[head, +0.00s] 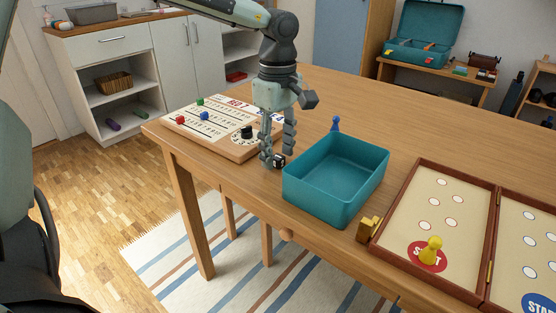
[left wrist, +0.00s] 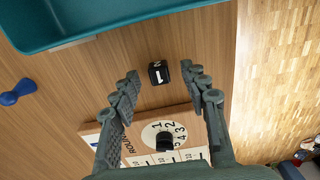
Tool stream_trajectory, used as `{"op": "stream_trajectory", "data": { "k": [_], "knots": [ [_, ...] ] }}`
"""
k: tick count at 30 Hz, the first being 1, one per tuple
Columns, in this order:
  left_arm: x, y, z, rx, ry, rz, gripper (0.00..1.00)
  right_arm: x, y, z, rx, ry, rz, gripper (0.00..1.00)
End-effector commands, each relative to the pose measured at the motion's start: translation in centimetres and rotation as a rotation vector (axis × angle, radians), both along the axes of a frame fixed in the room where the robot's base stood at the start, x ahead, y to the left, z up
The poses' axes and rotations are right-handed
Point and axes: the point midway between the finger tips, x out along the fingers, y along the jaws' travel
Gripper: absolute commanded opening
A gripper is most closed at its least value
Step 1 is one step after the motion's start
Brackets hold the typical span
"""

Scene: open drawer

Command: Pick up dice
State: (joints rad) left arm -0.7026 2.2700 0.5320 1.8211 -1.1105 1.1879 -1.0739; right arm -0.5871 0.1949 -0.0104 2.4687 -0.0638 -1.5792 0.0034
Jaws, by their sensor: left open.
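A small black dice (head: 279,160) with white marks sits on the wooden table between the score board and the teal tray. In the left wrist view the dice (left wrist: 158,72) lies just beyond and between the fingertips, with its white marks showing. My left gripper (head: 277,158) points down over it with its fingers apart. The left wrist view shows the open fingers (left wrist: 164,82) on both sides of an empty gap. In the head view a finger partly covers the dice. My right gripper is not in view.
The teal tray (head: 310,206) stands right of the dice. The score board (head: 180,135) with coloured pawns and a black knob (head: 246,132) lies left. A blue pawn (head: 335,124) stands behind the tray; a game board (head: 390,220) lies right. The table's front edge is close.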

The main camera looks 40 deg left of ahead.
Motion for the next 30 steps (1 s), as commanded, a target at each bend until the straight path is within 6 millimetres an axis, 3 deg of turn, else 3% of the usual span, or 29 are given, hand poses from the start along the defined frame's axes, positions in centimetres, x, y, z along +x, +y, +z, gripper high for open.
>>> {"op": "stream_trajectory", "data": {
  "k": [7, 16, 30],
  "knots": [
    [0.02, 0.0, -0.43, 0.0, -0.001, 0.0, 0.45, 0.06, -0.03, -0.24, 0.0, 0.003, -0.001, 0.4],
    [0.02, 0.01, -0.41, 0.0, -0.001, 0.0, 0.09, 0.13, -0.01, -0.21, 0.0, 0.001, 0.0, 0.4],
    [0.08, -0.01, 0.4, 0.0, -0.003, 0.0, 0.05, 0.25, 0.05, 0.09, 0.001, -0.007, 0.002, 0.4]
  ]
}}
